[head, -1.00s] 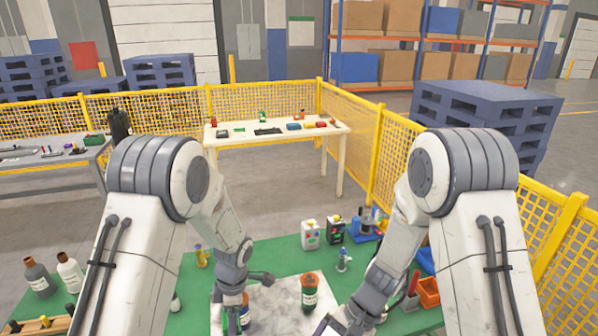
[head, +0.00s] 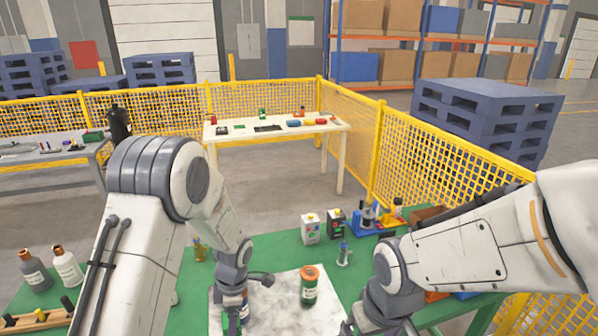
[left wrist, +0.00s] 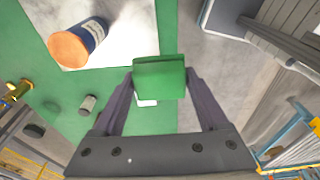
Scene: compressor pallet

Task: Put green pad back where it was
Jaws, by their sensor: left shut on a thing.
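The green pad (left wrist: 160,80) is a small green block in the left wrist view. My left gripper (left wrist: 161,74) is shut on it, with one dark finger at each side. Behind the pad are the green tabletop and a small white patch, partly covered by the pad. I cannot tell an empty pad spot.
A dark green jar with orange lid (head: 309,285) stands on the board. A blue bottle with orange cap (left wrist: 78,43) is close to the left gripper. Yellow fencing (head: 450,160) lies beyond.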

